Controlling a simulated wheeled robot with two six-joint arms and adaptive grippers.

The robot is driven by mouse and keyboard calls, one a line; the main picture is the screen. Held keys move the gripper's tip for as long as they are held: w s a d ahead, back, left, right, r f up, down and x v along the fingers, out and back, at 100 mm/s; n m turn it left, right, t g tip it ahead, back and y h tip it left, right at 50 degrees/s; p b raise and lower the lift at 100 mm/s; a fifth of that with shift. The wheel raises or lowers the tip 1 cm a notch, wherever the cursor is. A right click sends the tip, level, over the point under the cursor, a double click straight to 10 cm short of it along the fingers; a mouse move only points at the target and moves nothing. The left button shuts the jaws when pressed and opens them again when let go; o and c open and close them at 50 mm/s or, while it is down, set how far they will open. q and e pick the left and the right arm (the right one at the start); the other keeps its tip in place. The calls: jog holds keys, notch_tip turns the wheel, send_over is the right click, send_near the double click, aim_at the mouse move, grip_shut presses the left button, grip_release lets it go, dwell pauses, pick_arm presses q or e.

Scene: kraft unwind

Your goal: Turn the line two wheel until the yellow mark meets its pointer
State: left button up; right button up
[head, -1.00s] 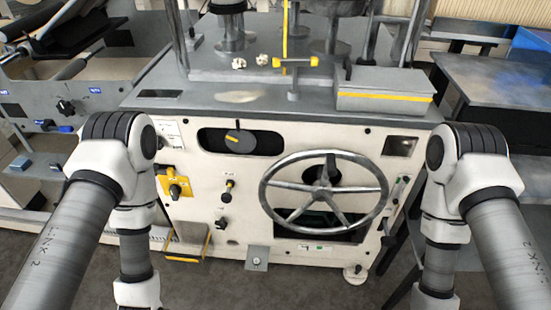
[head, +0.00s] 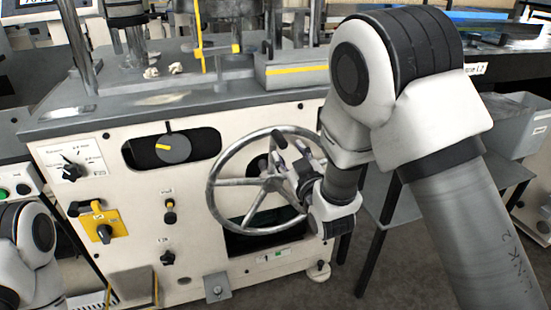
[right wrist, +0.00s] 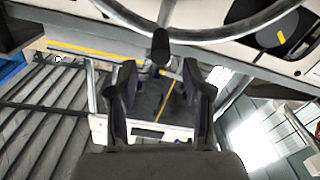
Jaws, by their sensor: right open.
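The grey spoked wheel (head: 271,184) is on the front of the cream machine. Its rim also crosses the top of the right wrist view (right wrist: 222,33). A dark dial (head: 176,151) sits in a slot at the wheel's upper left, its yellow mark (head: 163,147) pointing left and slightly up. The dial also shows in the right wrist view (right wrist: 292,22). My right gripper (head: 291,162) is open at the wheel's right side; contact is unclear. In the wrist view, a dark handle-like part (right wrist: 161,46) lies just beyond its open fingers (right wrist: 161,84).
A yellow switch (head: 104,232) and small knobs (head: 169,212) are on the panel left of the wheel. A grey box with a yellow stripe (head: 292,71) lies on the machine top. A table and grey bin (head: 520,125) stand at right. Bare floor shows in front.

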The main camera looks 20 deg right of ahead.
aim_at(279, 135)
jog(key=w, duration=0.7)
jog(key=shift+w+a, duration=0.2)
jog(key=shift+w, duration=0.1)
grip_shut()
